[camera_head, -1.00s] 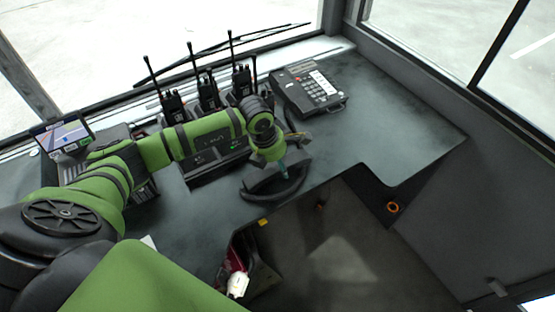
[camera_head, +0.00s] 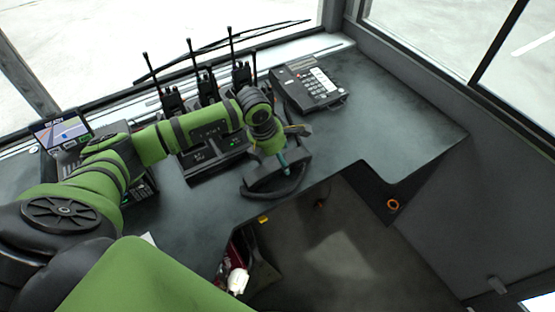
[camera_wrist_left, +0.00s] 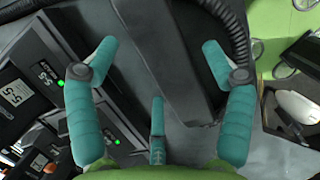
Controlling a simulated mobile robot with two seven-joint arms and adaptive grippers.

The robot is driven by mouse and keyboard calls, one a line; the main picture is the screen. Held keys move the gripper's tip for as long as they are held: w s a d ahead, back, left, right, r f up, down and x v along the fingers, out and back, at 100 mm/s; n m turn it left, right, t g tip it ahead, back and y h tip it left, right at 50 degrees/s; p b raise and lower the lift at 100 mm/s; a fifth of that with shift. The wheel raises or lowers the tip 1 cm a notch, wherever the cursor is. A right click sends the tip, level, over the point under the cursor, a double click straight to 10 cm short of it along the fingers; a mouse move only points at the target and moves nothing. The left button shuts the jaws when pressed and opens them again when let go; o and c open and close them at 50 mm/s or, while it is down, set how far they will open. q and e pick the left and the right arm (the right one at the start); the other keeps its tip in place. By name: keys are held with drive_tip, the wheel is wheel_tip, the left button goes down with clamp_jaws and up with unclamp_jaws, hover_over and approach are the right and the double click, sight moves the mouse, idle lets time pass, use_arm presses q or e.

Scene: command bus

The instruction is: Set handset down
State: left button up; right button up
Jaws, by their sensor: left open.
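The black handset (camera_head: 262,184) lies on the grey desk, left of and nearer than the desk phone (camera_head: 310,86). Its dark coiled cord shows beside it in the left wrist view (camera_wrist_left: 236,35). My left gripper (camera_head: 284,162) is over the handset, partly hiding it. In the left wrist view the handset (camera_wrist_left: 168,55) lies between the spread teal fingers of the gripper (camera_wrist_left: 157,85), which are open. I cannot tell whether any finger touches it. My right gripper is not in view.
Several upright radios (camera_head: 207,88) stand in a charger (camera_head: 215,152) left of the handset. A tablet screen (camera_head: 62,132) is at the far left. The desk (camera_head: 400,130) is clear right of the phone. Its front edge drops to an open footwell.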

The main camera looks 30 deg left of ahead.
sight(268, 165)
use_arm(q)
drive_tip(key=b+v, duration=0.2)
drive_tip(key=v, duration=0.8)
drive_tip(key=shift+r, duration=0.2)
